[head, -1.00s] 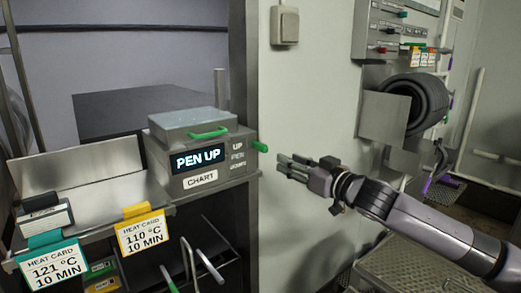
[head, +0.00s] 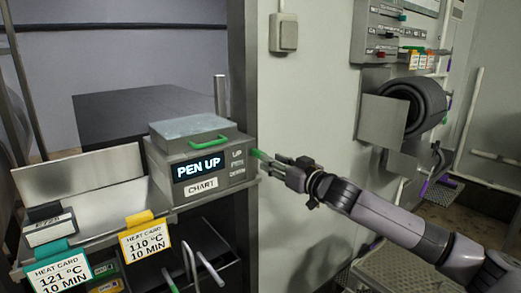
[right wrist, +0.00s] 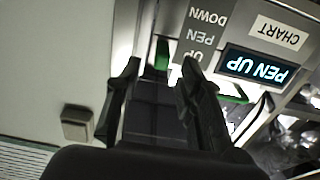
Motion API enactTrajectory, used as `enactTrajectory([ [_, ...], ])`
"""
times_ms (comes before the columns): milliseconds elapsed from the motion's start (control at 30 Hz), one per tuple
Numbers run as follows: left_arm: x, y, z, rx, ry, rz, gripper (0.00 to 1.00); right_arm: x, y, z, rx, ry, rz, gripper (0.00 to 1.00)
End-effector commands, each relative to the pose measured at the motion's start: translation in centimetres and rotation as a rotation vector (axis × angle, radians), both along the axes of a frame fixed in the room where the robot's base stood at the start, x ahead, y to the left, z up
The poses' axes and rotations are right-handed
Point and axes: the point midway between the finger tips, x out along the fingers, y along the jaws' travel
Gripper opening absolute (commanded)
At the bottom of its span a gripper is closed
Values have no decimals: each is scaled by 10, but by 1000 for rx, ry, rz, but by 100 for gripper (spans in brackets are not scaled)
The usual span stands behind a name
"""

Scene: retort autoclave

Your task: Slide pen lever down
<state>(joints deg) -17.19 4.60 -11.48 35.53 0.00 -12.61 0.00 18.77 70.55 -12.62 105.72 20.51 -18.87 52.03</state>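The grey chart recorder box (head: 180,185) has a lit display (head: 198,167) reading "PEN UP" and a "CHART" label. The green pen lever (head: 256,153) sticks out from its right side, beside the UP / PEN / DOWN marks, level with the upper ones. My right gripper (head: 268,158) is at the lever, its fingertips partly covering it. In the right wrist view, where the box is upside down, the lever (right wrist: 162,54) shows between the two fingertips (right wrist: 160,66), with gaps either side. The gripper is open. Contact cannot be told. My left gripper is out of view.
A green handle (head: 209,143) is on the recorder's lid. Heat cards, yellow (head: 145,240) and teal (head: 58,272), hang at the shelf front left of and below the box. A pale wall with a switch (head: 284,33) stands right of the post.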

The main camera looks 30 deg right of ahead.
Motion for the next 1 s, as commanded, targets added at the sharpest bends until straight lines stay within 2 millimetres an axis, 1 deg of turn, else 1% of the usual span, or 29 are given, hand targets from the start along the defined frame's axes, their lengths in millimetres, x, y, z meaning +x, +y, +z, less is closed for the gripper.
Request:
enactTrajectory([
  [33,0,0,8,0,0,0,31,6,2,6,0,-4,2,35],
  [200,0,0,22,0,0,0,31,29,3,6,2,-3,1,35],
  [400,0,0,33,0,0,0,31,53,5,4,1,-2,1,35],
  [500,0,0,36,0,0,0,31,60,6,3,-1,-1,2,35],
  [633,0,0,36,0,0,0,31,63,6,0,-3,1,2,35],
  [867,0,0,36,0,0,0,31,64,7,0,-3,1,2,35],
  [1000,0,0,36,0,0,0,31,64,6,0,-3,1,2,27],
])
